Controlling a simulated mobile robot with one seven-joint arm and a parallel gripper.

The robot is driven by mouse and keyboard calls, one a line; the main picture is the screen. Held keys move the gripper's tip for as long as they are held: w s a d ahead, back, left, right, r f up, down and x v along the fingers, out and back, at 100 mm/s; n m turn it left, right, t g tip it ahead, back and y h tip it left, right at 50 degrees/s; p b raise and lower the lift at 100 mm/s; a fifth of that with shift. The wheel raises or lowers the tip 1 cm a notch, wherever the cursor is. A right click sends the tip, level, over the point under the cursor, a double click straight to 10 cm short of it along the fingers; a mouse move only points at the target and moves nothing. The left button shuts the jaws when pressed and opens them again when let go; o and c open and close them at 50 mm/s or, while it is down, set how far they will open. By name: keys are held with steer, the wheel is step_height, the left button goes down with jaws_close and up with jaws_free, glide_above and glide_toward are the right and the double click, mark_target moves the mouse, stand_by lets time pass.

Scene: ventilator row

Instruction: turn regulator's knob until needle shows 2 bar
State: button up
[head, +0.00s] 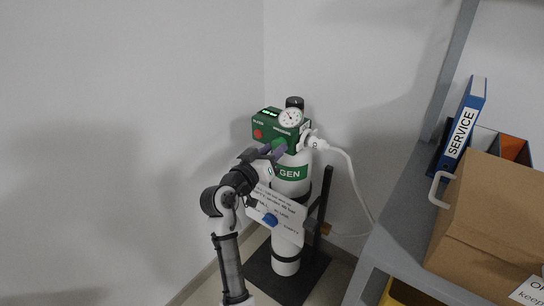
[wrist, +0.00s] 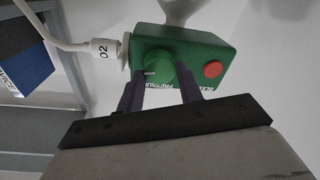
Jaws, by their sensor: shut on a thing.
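The green regulator (head: 265,127) sits on top of a white oxygen cylinder (head: 291,188) in the head view. Its round white gauge (head: 290,118) faces me, but the needle is too small to read. The regulator box also fills the upper middle of the wrist view (wrist: 202,52). The green knob (wrist: 155,70) has a pale mark on its face. My gripper (wrist: 160,77) is shut on the knob, with one dark finger on each side. In the head view my gripper (head: 277,149) reaches the front of the regulator from below and hides part of the knob.
A red button (wrist: 213,69) is beside the knob. A white hose (head: 352,180) leaves the regulator's right side. A card with text (head: 276,214) hangs on the cylinder. A grey shelf (head: 400,215) at right holds a cardboard box (head: 490,220) and a blue binder (head: 463,125).

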steer(key=o, duration=1)
steer(key=shift+s, duration=0.2)
